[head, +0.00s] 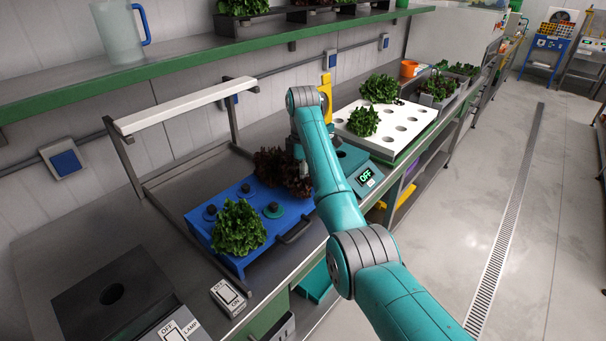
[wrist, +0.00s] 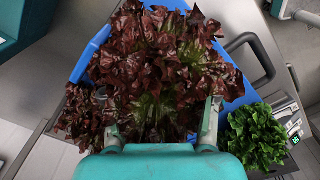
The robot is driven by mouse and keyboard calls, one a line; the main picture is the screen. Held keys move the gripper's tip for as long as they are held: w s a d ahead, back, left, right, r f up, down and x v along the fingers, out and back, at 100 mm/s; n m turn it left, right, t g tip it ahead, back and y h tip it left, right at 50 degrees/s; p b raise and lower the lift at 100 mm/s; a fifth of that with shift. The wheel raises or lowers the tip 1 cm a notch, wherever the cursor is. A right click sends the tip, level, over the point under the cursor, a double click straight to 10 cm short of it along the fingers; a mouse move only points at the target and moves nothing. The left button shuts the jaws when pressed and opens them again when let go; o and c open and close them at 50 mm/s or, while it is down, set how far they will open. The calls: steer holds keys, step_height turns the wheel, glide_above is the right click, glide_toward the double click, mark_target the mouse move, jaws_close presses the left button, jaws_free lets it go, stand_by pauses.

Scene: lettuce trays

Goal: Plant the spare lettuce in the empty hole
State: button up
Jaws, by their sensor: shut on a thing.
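My gripper (head: 299,152) is over the far end of the blue tray (head: 205,240), partly hidden by my arm in the head view. In the wrist view its two fingers (wrist: 162,122) are shut on a dark red lettuce (wrist: 165,65), whose leaves hide its base and the holes beneath. A second red lettuce (head: 268,163) is beside it, also seen in the wrist view (wrist: 85,118). A green lettuce (head: 238,228) sits at the tray's near end. A teal-ringed fitting (head: 273,210) and other dark round fittings show on the tray top. I cannot tell whether the held lettuce touches the tray.
A white tray (head: 412,112) with several open holes and two green lettuces stands farther along the bench. A white-topped frame (head: 185,105) stands behind the blue tray. A shelf (head: 190,65) runs above.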

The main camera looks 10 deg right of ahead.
steer(key=shift+f, duration=1)
stand_by(1.2)
steer(key=o, duration=1.5)
